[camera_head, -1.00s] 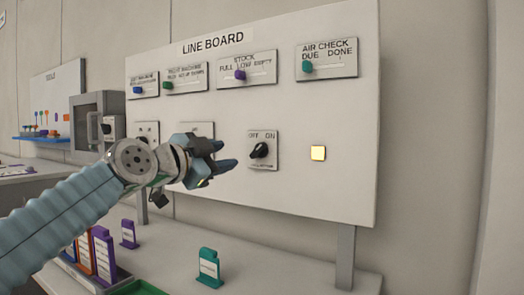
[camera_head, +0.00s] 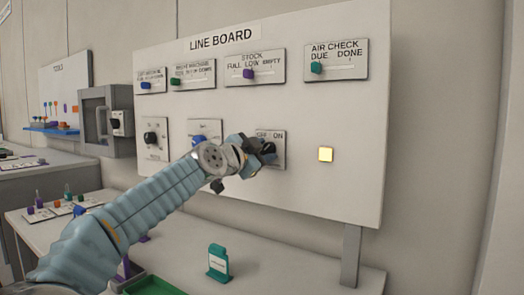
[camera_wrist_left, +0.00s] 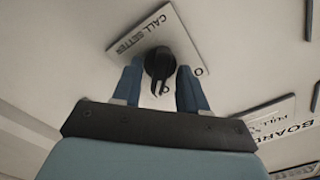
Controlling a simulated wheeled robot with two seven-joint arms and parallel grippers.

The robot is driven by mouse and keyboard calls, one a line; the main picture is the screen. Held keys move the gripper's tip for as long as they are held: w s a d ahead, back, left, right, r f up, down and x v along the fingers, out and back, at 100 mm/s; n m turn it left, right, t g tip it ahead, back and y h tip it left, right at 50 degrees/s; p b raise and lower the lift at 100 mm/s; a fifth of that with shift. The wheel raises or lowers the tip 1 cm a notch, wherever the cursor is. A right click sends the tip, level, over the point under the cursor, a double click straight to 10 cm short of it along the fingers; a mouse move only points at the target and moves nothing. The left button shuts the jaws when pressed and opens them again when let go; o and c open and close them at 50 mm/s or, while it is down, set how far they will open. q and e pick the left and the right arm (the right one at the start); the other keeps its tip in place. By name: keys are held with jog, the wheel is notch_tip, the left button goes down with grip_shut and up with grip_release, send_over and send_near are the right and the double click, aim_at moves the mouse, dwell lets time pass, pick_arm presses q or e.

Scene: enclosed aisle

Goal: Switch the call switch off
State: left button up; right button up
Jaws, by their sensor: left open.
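The call switch is a pale plate (camera_head: 279,161) marked OFF and ON on the line board, partly hidden behind my left gripper (camera_head: 262,149). In the left wrist view, its plate (camera_wrist_left: 164,23) carries lettering beginning CALL, and its black knob (camera_wrist_left: 157,63) sits between my two blue fingers. My left gripper (camera_wrist_left: 158,84) is open, with one finger on each side of the knob. I cannot tell whether the fingers touch it. The OFF and ON marks are partly covered, so the knob's setting is unclear. My right gripper is not in view.
Below, a teal tag (camera_head: 218,262) and a green tray (camera_head: 153,285) stand on the bench.

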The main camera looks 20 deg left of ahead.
pick_arm(q)
grip_shut()
jog(key=shift+n, duration=0.3)
jog(key=n, duration=0.3)
jog(key=shift+n, duration=0.3)
jog(key=n, duration=0.4)
jog(key=shift+n, duration=0.3)
jog(key=n+p, duration=0.1)
jog(key=n, duration=0.4)
jog(key=shift+a+n+p, duration=0.1)
jog(key=shift+n+p, duration=0.35)
jog(key=shift+n, duration=1.55)
jog(key=shift+f, duration=0.1)
grip_release()
